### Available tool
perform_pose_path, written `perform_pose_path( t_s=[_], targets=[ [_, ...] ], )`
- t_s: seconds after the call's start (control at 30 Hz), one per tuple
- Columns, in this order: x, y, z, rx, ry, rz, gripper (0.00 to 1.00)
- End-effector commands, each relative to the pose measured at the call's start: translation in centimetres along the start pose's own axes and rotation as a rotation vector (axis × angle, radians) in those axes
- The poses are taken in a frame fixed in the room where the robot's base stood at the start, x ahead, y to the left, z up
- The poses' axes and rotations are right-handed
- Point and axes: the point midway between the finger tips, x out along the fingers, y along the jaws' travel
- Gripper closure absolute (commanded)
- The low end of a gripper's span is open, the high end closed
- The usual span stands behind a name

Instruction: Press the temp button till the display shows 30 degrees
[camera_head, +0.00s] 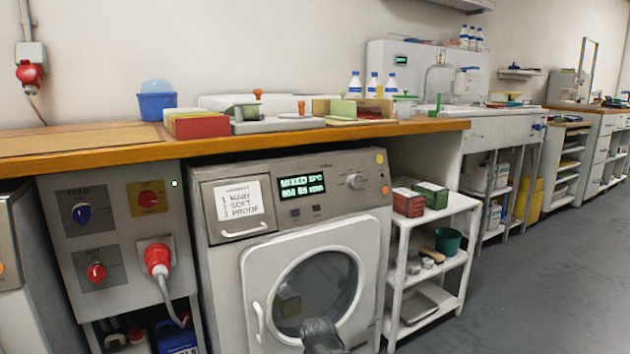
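A silver front-loading washing machine (219,283) stands under the wooden counter. Its lit display (302,187) is at the upper middle of the panel. The upper line reads "MIXED" followed by a temperature too small to read surely. Two small dark buttons, one left (295,212) and one right (316,209), sit just below the display; their labels are too small to read. My gripper (321,330) is at the bottom edge, in front of the round door and well below the buttons. Its fingers cannot be made out.
The machine's door (256,265) is closed. A control box (70,250) with switches and a red plug (157,257) stands at left. A white shelf cart (430,212) stands close at right. The counter (60,146) overhangs the machine. Grey floor (540,290) is clear at right.

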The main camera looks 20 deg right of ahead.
Motion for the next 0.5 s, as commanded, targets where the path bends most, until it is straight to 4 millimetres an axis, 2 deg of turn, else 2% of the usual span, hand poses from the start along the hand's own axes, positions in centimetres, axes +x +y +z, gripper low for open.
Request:
perform_pose_path(
  t_s=[0.13, 0.37, 0.5],
  targets=[
    [0.07, 0.0, 0.0, 0.0, 0.0, 0.0, 0.36],
    [0.07, 0.0, 0.0, 0.0, 0.0, 0.0, 1.0],
    [0.06, 0.0, 0.0, 0.0, 0.0, 0.0, 1.0]
  ],
)
